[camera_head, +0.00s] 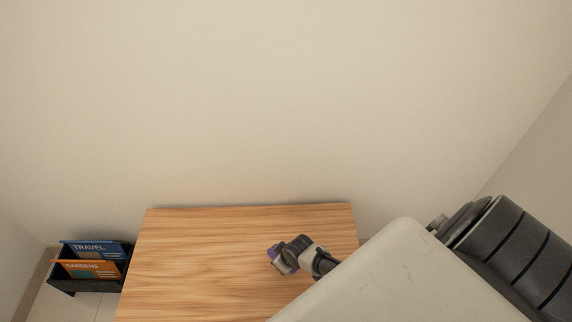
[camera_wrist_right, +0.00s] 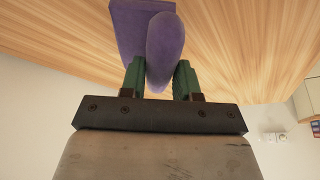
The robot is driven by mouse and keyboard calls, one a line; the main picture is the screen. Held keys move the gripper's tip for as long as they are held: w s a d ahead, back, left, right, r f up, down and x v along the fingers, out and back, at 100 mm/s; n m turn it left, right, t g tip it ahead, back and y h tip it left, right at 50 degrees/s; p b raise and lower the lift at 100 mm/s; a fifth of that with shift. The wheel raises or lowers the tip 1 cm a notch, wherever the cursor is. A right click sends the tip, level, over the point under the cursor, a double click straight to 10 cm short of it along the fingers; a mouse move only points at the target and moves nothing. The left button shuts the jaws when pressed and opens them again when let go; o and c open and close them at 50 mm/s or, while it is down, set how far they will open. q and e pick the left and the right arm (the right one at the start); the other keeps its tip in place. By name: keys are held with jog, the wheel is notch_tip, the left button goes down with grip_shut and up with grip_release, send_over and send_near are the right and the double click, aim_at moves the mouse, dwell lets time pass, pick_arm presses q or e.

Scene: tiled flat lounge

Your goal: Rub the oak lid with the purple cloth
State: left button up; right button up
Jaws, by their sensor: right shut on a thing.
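The oak lid (camera_head: 200,255) is a flat wood-grained top below me in the head view, and its grain also fills the upper part of the right wrist view (camera_wrist_right: 250,50). My right gripper (camera_head: 285,260) is over the lid, right of its middle. Only a little of the cloth (camera_head: 273,254) shows in the head view. I cannot tell whether it touches the wood. My left gripper is out of view.
A dark magazine rack (camera_head: 92,284) with a blue "TRAVEL" (camera_head: 95,249) and an orange "GARDENS" magazine (camera_head: 90,269) stands on the floor left of the lid. A plain wall (camera_head: 260,100) rises behind the lid. The left part of the lid is bare.

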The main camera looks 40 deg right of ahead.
jog(key=r+p, duration=0.2)
jog(key=r, duration=0.1)
jog(key=shift+a, duration=0.2)
notch_tip(320, 180, up, 3)
jog(key=p, duration=0.3)
jog(key=shift+w, duration=0.1)
dwell(0.6)
